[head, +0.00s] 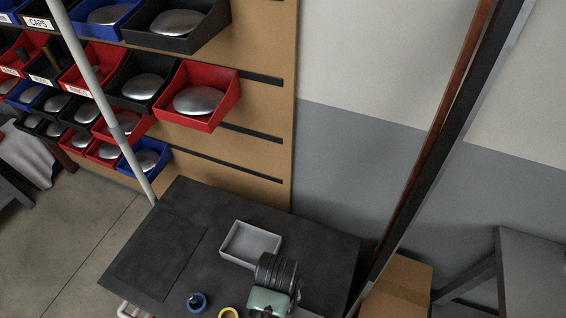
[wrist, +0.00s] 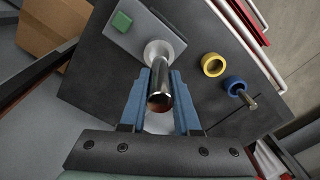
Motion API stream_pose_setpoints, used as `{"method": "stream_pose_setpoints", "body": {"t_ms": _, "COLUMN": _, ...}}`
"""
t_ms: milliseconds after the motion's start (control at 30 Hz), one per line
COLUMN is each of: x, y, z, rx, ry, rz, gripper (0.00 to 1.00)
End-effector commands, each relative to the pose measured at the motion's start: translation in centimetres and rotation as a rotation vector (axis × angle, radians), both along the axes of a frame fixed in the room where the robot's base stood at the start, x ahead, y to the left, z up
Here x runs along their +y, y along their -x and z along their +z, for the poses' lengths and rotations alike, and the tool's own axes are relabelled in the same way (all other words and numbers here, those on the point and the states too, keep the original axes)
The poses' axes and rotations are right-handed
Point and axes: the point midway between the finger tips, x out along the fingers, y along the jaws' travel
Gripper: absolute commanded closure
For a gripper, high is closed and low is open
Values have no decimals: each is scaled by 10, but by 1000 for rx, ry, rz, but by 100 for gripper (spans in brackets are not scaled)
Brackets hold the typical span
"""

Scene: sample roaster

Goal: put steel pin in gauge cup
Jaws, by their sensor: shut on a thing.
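In the wrist view the blue fingers of my gripper (wrist: 160,73) are shut on the steel pin (wrist: 160,88), a shiny cylinder with one end towards the camera. The pin's far end overlaps a pale round cup (wrist: 152,49), which looks like the gauge cup. The cup stands on a grey block (wrist: 165,30) with a green square on it. I cannot tell whether the far end is inside the cup or just above it. In the head view my wrist hides the fingers, and neither pin nor cup shows.
A yellow ring (wrist: 213,65) and a blue ring holding a small pin (wrist: 248,99) sit beside the block. In the head view a grey tray (head: 236,260) stands on the dark table (head: 180,225). Bins (head: 197,105) hang behind; a cardboard box (head: 402,283) stands right.

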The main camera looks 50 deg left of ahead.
Motion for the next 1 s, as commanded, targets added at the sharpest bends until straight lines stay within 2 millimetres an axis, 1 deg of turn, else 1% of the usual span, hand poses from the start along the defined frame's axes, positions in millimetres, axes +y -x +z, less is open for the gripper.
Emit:
{"method": "stream_pose_setpoints", "body": {"t_ms": 33, "x": 0, "y": 0, "z": -8, "rx": 0, "ry": 0, "rz": 0, "gripper": 100}}
{"method": "stream_pose_setpoints", "body": {"t_ms": 100, "x": 0, "y": -1, "z": -16, "rx": -1, "ry": 0, "rz": -1, "gripper": 100}}
{"method": "stream_pose_setpoints", "body": {"t_ms": 267, "x": 0, "y": -1, "z": -30, "rx": 0, "ry": 0, "rz": -2, "gripper": 100}}
{"method": "stream_pose_setpoints", "body": {"t_ms": 400, "x": 0, "y": -1, "z": -50, "rx": 0, "ry": 0, "rz": -1, "gripper": 100}}
{"method": "stream_pose_setpoints", "body": {"t_ms": 500, "x": 0, "y": -1, "z": -60, "rx": -1, "ry": 0, "rz": -1, "gripper": 100}}
{"method": "stream_pose_setpoints", "body": {"t_ms": 933, "x": 0, "y": -1, "z": -67, "rx": -2, "ry": -2, "rz": -2, "gripper": 100}}
{"method": "stream_pose_setpoints", "body": {"t_ms": 967, "x": 0, "y": -1, "z": -68, "rx": -1, "ry": 0, "rz": -2, "gripper": 68}}
{"method": "stream_pose_setpoints", "body": {"t_ms": 1000, "x": 0, "y": -1, "z": -67, "rx": -1, "ry": 0, "rz": -2, "gripper": 61}}
